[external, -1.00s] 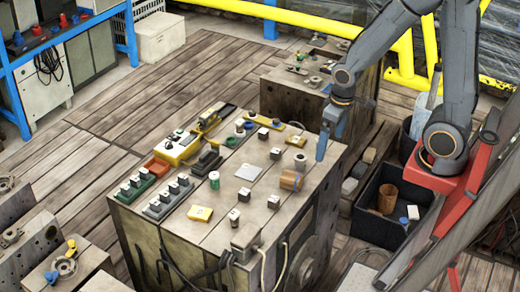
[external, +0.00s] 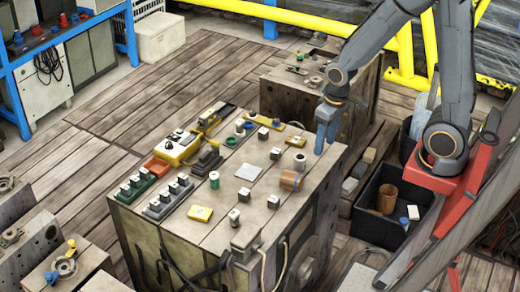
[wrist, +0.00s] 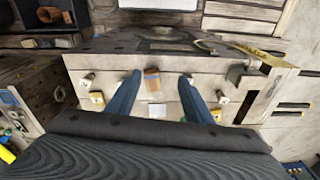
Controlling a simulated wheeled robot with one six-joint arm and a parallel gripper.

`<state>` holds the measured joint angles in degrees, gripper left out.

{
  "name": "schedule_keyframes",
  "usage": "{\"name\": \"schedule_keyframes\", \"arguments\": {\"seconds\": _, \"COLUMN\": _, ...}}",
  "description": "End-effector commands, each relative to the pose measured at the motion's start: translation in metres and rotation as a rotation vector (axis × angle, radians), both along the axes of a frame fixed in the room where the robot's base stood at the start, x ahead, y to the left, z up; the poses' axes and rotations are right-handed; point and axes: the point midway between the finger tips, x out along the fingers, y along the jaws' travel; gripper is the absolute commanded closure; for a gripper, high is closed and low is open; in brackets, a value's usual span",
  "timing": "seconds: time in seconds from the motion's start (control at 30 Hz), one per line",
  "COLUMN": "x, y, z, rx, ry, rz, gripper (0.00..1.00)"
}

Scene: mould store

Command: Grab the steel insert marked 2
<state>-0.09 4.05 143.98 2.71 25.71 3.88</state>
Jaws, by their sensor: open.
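Several small grey steel inserts stand on the top of a large steel mould block (external: 215,238). One insert (external: 275,153) is near the middle, one (external: 263,133) farther back, one (external: 273,201) nearer the right front edge and one (external: 233,215) near the front. In the wrist view one insert (wrist: 88,78) is left of my fingers and another (wrist: 222,97) is right of them. I cannot read any number on them. My gripper (external: 322,146) is open and empty above the block's right back edge; its blue fingers also show in the wrist view (wrist: 160,82).
Grey (external: 168,198) and green (external: 137,187) racks hold small pieces at left. A black bin (external: 378,225) stands right of the block.

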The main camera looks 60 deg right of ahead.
Motion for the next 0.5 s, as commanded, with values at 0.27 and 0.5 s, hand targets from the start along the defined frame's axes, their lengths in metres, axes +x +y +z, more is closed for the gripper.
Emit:
{"name": "schedule_keyframes", "arguments": {"seconds": 0.27, "x": 0.091, "y": 0.031, "z": -0.043, "rx": 0.162, "ry": 0.119, "rz": -0.558, "gripper": 0.53}}
{"name": "schedule_keyframes", "arguments": {"seconds": 0.5, "x": 0.168, "y": 0.066, "z": -0.093, "rx": 0.297, "ry": 0.267, "rz": -1.066, "gripper": 0.53}}
